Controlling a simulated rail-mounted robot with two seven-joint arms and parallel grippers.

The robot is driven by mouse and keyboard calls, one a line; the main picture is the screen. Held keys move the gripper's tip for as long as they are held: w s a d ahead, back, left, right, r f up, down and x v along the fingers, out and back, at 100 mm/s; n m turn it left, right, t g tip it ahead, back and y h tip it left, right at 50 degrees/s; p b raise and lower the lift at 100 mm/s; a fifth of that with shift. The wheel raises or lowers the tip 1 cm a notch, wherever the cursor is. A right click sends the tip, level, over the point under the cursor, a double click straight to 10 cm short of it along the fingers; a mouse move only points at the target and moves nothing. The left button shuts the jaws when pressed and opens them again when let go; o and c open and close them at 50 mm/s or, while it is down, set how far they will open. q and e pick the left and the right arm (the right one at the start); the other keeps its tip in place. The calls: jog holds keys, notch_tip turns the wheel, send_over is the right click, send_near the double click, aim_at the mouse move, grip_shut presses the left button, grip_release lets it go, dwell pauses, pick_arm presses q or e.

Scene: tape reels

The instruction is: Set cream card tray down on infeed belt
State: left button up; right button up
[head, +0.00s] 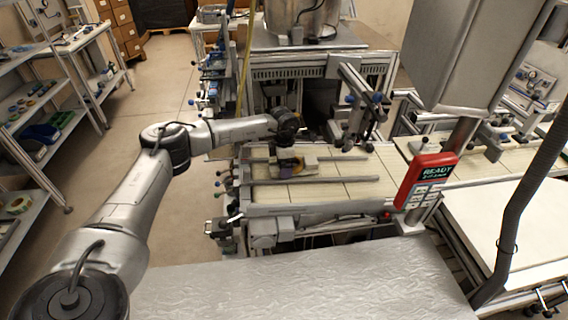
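The cream card tray (308,159) is small in the head view, at the far left part of the infeed belt (320,191). A small orange and purple patch shows at its near side. I cannot tell whether the tray rests on the belt or is held just above it. My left arm reaches in from the left, and its gripper (288,160) points down at the tray, partly covering it. The fingers are too small and dark to show whether they are shut on it. My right gripper is out of view.
A red handset reading READY (425,180) stands at the belt's right front. Metal rails run along the belt, and a bracket (358,112) rises behind it. A bare metal table (310,285) lies in front. Shelves (35,110) stand at the left.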

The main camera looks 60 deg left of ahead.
pick_arm(q)
jog(key=shift+f, duration=0.3)
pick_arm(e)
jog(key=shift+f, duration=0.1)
pick_arm(q)
jog(key=shift+a+f, duration=0.1)
jog(key=shift+f, duration=0.3)
jog(key=o, duration=0.7)
jog(key=shift+f, duration=0.1)
jog(key=shift+o, duration=0.3)
jog(key=shift+a, duration=0.1)
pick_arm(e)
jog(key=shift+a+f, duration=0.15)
pick_arm(q)
jog(key=shift+w, duration=0.1)
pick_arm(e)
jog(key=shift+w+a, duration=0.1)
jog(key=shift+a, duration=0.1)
pick_arm(q)
notch_tip(320, 180, up, 14)
jog(key=p, duration=0.1)
jog(key=shift+d+f, duration=0.15)
jog(key=shift+d, duration=0.1)
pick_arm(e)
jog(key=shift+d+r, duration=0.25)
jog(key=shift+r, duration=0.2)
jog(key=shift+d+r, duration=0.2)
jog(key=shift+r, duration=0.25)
